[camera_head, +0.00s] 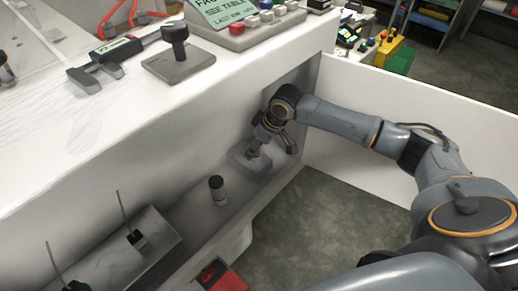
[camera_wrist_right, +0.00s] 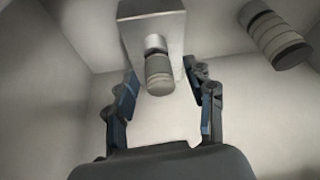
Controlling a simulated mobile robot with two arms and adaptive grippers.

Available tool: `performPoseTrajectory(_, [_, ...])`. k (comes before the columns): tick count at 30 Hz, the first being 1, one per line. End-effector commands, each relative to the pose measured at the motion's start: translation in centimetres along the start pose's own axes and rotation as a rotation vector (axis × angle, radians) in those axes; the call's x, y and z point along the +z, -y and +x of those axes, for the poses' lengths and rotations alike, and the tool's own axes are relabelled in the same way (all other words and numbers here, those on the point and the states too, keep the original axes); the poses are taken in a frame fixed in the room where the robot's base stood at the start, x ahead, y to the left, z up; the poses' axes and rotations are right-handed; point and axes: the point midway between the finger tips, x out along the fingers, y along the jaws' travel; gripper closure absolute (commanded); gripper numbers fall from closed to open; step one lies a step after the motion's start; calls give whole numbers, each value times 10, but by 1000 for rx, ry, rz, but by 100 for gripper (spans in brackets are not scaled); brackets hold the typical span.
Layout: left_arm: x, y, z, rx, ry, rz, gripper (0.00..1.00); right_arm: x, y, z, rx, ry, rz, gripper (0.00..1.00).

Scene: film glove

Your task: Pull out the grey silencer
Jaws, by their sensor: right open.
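A grey silencer (camera_wrist_right: 159,78), a short cylinder on a silver neck, is attached to a pale block (camera_wrist_right: 152,25) in the right wrist view. My right gripper (camera_wrist_right: 162,74) is open, with one finger on each side of the silencer; gaps show between the fingers and it. In the head view, my right gripper (camera_head: 268,143) is inside the recess, beside a small grey block (camera_head: 246,161) on the shelf. The silencer is hard to make out there. My left gripper is not in view.
A metal box (camera_head: 150,250) is farther left. White walls enclose the recess closely.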

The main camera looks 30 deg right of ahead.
Motion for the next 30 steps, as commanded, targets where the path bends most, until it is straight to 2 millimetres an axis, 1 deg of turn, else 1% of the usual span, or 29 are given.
performPoseTrajectory(1, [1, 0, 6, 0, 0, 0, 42, 1, 0, 5, 0, 0, 0, 46])
performPoseTrajectory(3, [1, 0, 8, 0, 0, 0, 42, 0, 0, 6, 0, 0, 0, 46])
performPoseTrajectory(13, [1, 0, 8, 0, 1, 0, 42, -1, 0, 6, 0, 0, 0, 46])
performPoseTrajectory(14, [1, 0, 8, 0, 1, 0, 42, -1, 0, 6, 1, 0, 0, 50])
performPoseTrajectory(15, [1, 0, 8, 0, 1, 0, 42, 0, 0, 6, 0, -1, 0, 58])
performPoseTrajectory(20, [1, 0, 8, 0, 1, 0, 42, 0, 0, 6, 0, -1, 0, 91])
performPoseTrajectory(21, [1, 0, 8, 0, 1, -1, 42, 0, 0, 6, 0, -1, 0, 99])
performPoseTrajectory(22, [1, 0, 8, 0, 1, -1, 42, 0, 0, 6, 0, -1, 0, 100])
performPoseTrajectory(30, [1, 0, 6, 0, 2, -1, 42, -1, 0, 5, 0, 0, 0, 100])
